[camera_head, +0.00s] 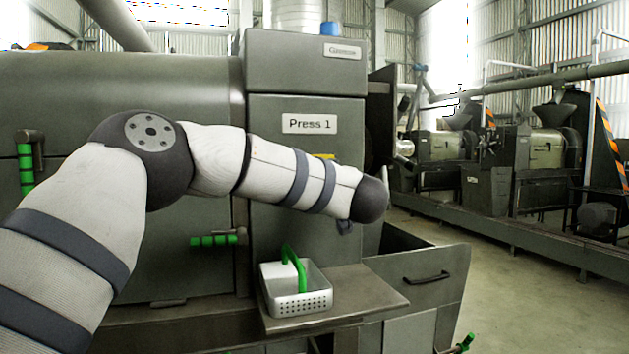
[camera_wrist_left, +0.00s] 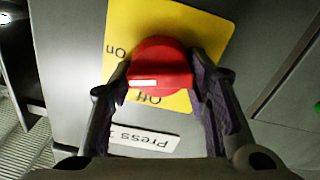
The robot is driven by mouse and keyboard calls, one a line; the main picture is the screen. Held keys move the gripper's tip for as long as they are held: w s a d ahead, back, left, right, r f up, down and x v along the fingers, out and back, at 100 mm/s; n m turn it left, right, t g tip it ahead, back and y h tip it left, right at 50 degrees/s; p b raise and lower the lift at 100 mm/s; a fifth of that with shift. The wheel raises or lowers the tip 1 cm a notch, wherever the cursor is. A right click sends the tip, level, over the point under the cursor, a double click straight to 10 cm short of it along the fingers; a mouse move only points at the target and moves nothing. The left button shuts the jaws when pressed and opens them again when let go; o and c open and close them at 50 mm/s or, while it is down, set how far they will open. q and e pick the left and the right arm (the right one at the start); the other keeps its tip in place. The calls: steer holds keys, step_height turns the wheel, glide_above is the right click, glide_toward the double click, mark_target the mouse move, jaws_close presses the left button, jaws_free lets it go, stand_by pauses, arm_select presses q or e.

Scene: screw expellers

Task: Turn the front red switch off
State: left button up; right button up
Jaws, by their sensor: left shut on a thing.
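The red switch (camera_wrist_left: 163,62) is a round knob on a yellow plate (camera_wrist_left: 195,22) in the left wrist view. The plate reads "On" at the left and "Off" below the knob, upside down. A white mark on the knob lies just above the word "Off". My left gripper (camera_wrist_left: 160,78) is shut on the red switch, with one dark finger on each side of it. Only a sliver of the yellow plate (camera_head: 324,156) shows there. My right gripper is not in view.
A perforated metal basket (camera_head: 297,304) with a green handle stands on a small shelf (camera_head: 365,297) below my arm. A green-handled lever (camera_head: 215,240) sticks out at the press front. Other presses (camera_head: 545,150) stand at right, beyond open floor.

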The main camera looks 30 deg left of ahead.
arm_select(q)
steer(key=n, duration=0.7)
steer(key=shift+s+a+f, duration=0.1)
steer(key=n, duration=0.3)
steer(key=shift+n, duration=0.4)
steer(key=shift+f+n, duration=0.15)
steer(key=shift+n, duration=1.75)
steer(key=o, duration=1.1)
steer(key=shift+o, duration=0.2)
steer(key=v, duration=1.2)
